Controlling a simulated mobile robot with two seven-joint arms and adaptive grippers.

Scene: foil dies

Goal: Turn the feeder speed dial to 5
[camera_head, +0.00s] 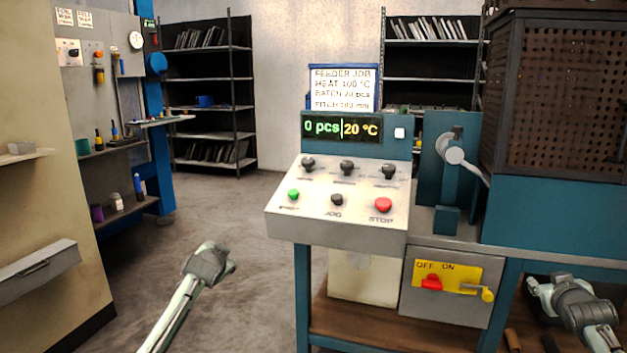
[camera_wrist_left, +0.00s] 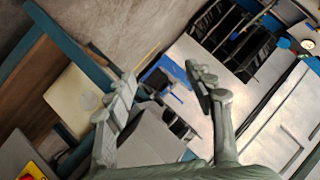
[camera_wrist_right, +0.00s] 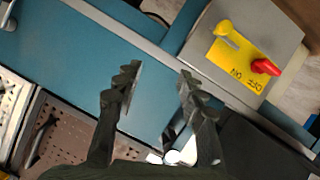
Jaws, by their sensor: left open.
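The sloped grey control panel (camera_head: 285,221) carries three black dials in a row: a left dial (camera_head: 308,164), a middle dial (camera_head: 347,168) and a right dial (camera_head: 388,172). Their labels are too small to read, so I cannot tell which is the feeder speed dial or where it points. My left gripper (camera_head: 226,262) is open and empty, left of and below the panel; its parted fingers show in the left wrist view (camera_wrist_left: 165,82). My right gripper (camera_head: 545,290) is open and empty, low at the right; its parted fingers show in the right wrist view (camera_wrist_right: 158,82).
A green button (camera_head: 293,194), a black JOG button (camera_head: 337,199) and a red STOP button (camera_head: 383,205) sit below the dials. A display (camera_head: 342,128) reads 0 pcs and 20 °C. A red switch (camera_head: 431,283) is under the panel. Floor left of the panel is clear.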

